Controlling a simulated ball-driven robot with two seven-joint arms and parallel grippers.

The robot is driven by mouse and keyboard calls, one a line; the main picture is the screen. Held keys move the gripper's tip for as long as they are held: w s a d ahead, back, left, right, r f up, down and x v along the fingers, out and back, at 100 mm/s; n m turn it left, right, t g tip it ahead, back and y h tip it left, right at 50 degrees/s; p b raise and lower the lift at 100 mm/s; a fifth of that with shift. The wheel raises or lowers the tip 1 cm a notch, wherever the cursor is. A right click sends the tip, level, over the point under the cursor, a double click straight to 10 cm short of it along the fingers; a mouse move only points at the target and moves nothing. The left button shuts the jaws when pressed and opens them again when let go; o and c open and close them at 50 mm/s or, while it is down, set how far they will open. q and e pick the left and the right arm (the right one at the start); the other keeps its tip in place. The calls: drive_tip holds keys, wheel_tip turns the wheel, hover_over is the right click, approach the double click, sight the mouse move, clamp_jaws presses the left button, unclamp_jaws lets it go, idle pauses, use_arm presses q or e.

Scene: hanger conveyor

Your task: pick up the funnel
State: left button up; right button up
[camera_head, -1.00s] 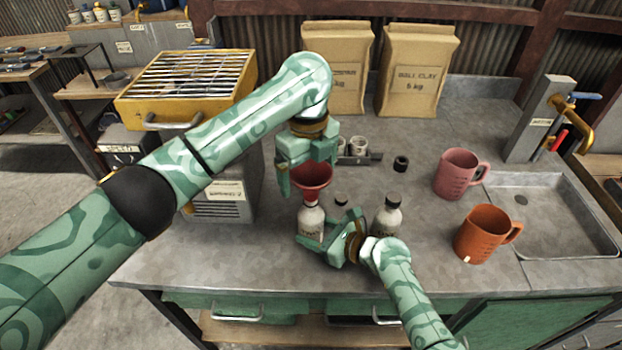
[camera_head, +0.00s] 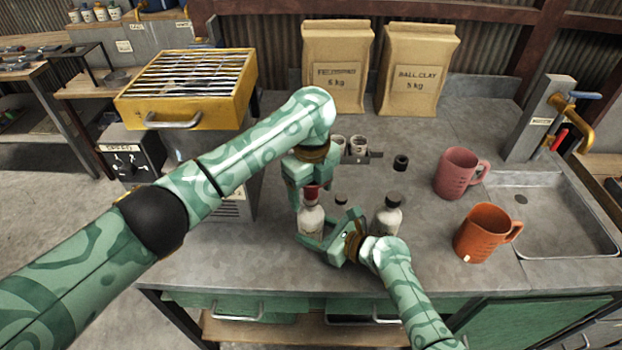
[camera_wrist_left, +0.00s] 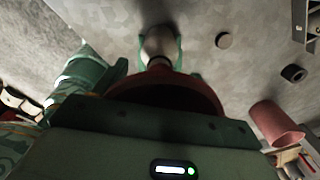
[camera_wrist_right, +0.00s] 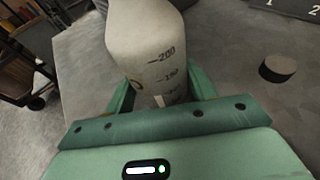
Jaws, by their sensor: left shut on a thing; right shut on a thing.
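The red funnel (camera_head: 312,193) shows as a small patch at the mouth of a pale bottle (camera_head: 311,220), mostly hidden by my left gripper (camera_head: 311,184). In the left wrist view the funnel's dark wide mouth (camera_wrist_left: 165,92) lies at the jaws, above the bottle (camera_wrist_left: 159,45). My left gripper is shut on the funnel. I cannot tell whether the funnel's spout touches the bottle. My right gripper (camera_head: 326,229) is shut on the upright bottle from the right; graduation marks show on the bottle (camera_wrist_right: 150,45) in the right wrist view.
A second capped bottle (camera_head: 388,214) stands just right of my right gripper. A pink mug (camera_head: 455,173) and an orange mug (camera_head: 481,232) stand by the sink (camera_head: 553,210). Two clay bags (camera_head: 415,72) stand at the back. A yellow grill-topped unit (camera_head: 185,88) is at left.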

use_arm(q)
wheel_tip(320, 180, up, 10)
use_arm(e)
drive_tip(key=o, duration=0.8)
drive_tip(key=shift+o, duration=0.2)
